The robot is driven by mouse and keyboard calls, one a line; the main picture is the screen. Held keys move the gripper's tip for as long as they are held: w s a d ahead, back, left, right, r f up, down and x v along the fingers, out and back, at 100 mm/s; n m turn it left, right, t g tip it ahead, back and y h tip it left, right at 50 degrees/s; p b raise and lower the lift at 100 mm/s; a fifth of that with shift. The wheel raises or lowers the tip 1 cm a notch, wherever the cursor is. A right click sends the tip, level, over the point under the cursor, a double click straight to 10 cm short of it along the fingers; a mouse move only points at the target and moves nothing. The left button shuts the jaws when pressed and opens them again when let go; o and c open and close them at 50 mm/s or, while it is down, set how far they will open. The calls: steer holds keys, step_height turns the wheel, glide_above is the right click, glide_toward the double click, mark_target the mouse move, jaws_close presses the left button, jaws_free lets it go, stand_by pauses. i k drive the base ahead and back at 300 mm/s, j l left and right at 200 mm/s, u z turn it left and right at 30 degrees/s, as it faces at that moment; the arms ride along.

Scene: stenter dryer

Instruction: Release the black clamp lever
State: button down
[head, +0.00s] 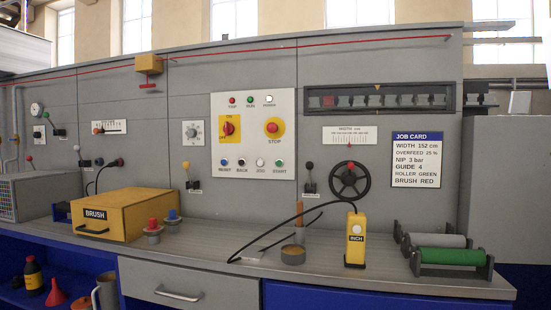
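The view is wide and the lever labels are too small to read, so I cannot tell for sure which one is the clamp lever. A black-knobbed lever (188,173) stands upright on the grey panel, left of the white control board. A second upright lever with a dark knob (309,174) is on the panel just left of the black handwheel (349,181). Smaller dark-handled levers (84,155) show at the far left. My gripper is not in view, and nothing is seen touching any lever.
The grey worktop (210,252) carries a yellow BRUSH box (140,211), red and blue plugs, a small tin (293,254), a yellow INCH pendant (355,238) with a black cable, and green and grey rollers (450,256). A job card (417,160) hangs right.

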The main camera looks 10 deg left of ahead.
mark_target(309, 164)
steer(key=i+l+u, duration=0.6)
steer(key=i+l, duration=0.15)
steer(key=i+l+u, duration=0.3)
steer(key=l, duration=0.25)
